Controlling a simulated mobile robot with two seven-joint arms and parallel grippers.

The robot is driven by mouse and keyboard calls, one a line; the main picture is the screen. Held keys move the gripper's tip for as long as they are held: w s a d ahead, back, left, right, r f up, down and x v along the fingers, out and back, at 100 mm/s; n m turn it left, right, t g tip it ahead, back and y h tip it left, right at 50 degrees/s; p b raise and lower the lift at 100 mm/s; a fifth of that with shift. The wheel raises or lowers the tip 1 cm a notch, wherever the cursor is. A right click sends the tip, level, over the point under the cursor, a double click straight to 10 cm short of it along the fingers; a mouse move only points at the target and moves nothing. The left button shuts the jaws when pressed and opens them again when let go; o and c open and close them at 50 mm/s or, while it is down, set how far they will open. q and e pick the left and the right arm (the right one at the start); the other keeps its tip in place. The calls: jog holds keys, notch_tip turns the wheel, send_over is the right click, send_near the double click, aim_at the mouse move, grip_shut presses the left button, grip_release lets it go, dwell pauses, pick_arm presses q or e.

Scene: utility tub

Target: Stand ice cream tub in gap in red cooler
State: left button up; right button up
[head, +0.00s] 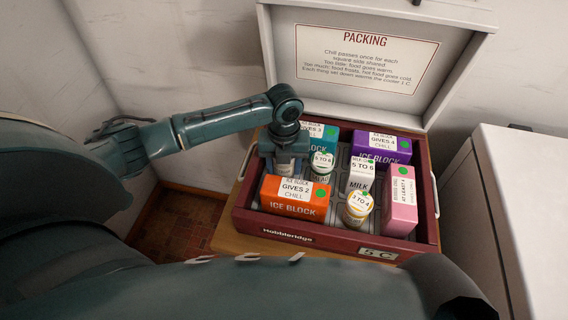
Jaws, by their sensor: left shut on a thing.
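The red cooler (300,238) stands open, holding several items. My left gripper (284,158) reaches down into its left part, behind the orange ice block (294,198). It is shut on a small pale thing (285,168), mostly hidden by the fingers; I take it to be the ice cream tub, but cannot read its label. I cannot tell whether it touches the cooler floor. Just right of it is a round tub marked 5 to 6 (321,166). My right gripper is not in view.
A teal ice block (318,134) and a purple one (382,147) lie at the back. A milk carton (360,178), a round tub marked 3 to 4 (358,207) and a pink box (401,206) fill the right. The raised lid (281,50) stands behind.

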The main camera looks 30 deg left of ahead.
pick_arm(q)
jog(key=o, duration=0.8)
jog(key=shift+f, duration=0.1)
notch_tip(320, 180, up, 12)
jog(key=shift+r+p, duration=0.2)
jog(key=shift+p, duration=0.35)
jog(key=shift+f, duration=0.1)
